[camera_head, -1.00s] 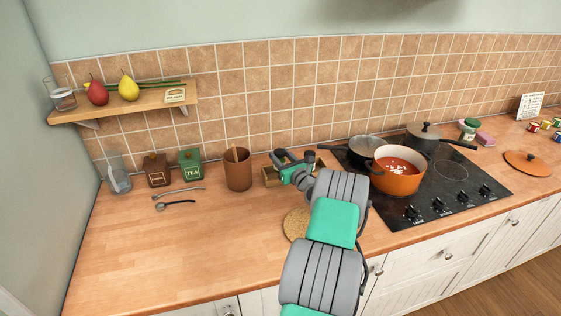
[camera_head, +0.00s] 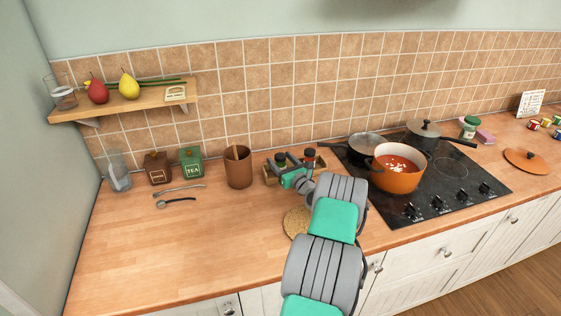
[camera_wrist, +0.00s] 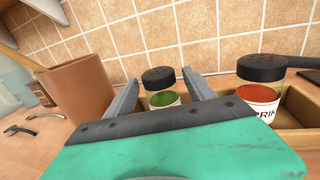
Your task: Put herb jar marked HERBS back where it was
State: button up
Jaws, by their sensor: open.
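A small jar with a black lid and green contents (camera_wrist: 163,97) stands upright in a wooden box in the wrist view. Its front carries no lettering I can read, and its lower part is hidden behind my gripper. My gripper (camera_wrist: 161,76) is open, with one finger on each side of this jar; I cannot tell whether either touches it. In the head view my gripper (camera_head: 284,163) is over the wooden box (camera_head: 268,178) at the back of the counter. A black-lidded jar with red contents (camera_wrist: 258,95) and a partly readable label stands to the right in the box.
A brown utensil pot (camera_head: 238,168) stands just left of the box. The hob with an orange soup pot (camera_head: 398,175) and a dark pan (camera_head: 364,146) is close on the right. A round cork mat (camera_head: 296,222) lies in front. The left counter front is clear.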

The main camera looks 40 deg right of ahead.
jog(key=shift+s+r, duration=0.1)
jog(key=shift+r, duration=0.1)
jog(key=b+v, duration=0.2)
jog(key=v, duration=0.9)
jog(key=shift+f, duration=0.1)
jog(key=shift+s+a, duration=0.15)
jog(key=shift+s, duration=0.25)
jog(key=w+a+r+n+g+y, duration=0.25)
jog(key=w+a+n+y, duration=0.35)
jog(key=w+a+n, duration=0.5)
jog(key=a+r+n+g+y, duration=0.2)
jog(key=a+n+g, duration=0.3)
jog(key=a+n, duration=1)
jog(key=s+a+r+n+g+h, duration=0.1)
jog(key=s+a+r+n+g, duration=0.15)
jog(key=s+a, duration=0.4)
jog(key=s+a+r+n+g, duration=0.1)
jog(key=s+a+n, duration=0.25)
jog(key=a, duration=0.55)
jog(key=s+a+n+g+h, duration=0.2)
jog(key=s+a+n, duration=0.2)
jog(key=s+n, duration=0.3)
jog(key=s, duration=0.5)
jog(key=shift+s+a+r, duration=0.2)
jog(key=shift+a+r, duration=0.05)
jog(key=shift+r, duration=0.1)
jog(key=shift+c, duration=0.3)
